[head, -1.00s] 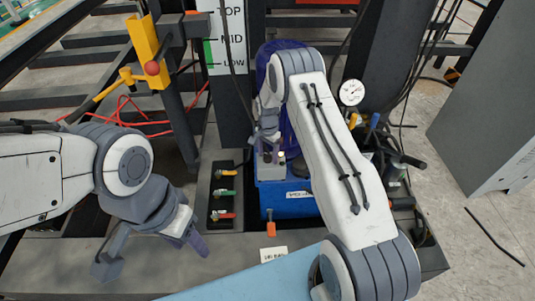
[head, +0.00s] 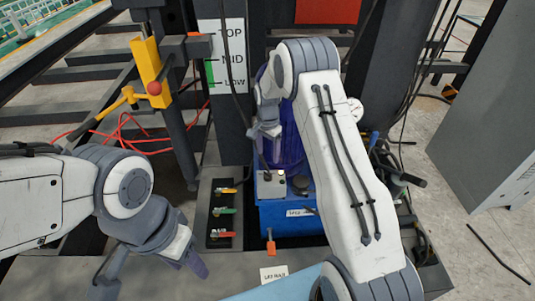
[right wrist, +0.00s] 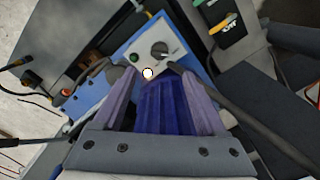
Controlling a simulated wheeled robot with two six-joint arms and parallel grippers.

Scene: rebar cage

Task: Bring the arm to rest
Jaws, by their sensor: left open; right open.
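My right arm reaches in from the lower right of the head view, bent at the elbow. Its gripper (head: 266,143) hangs above a blue box (head: 290,217), partly hidden by the arm. In the right wrist view, the two purple fingers of this gripper (right wrist: 154,105) stand apart, with a dark blue ribbed surface (right wrist: 163,105) seen between them. Beyond the tips is the box's grey control panel (right wrist: 150,54) with a black knob; I cannot tell any contact. My left gripper (head: 188,262) points down at the lower left, open, its fingers only partly visible.
A blue translucent cylinder (head: 290,142) stands behind my right arm. A small panel with coloured levers (head: 222,212) lies left of the box. A yellow lever bracket (head: 147,62), dark posts and a grey cabinet (head: 490,120) surround the space. Red cables (head: 130,133) trail at left.

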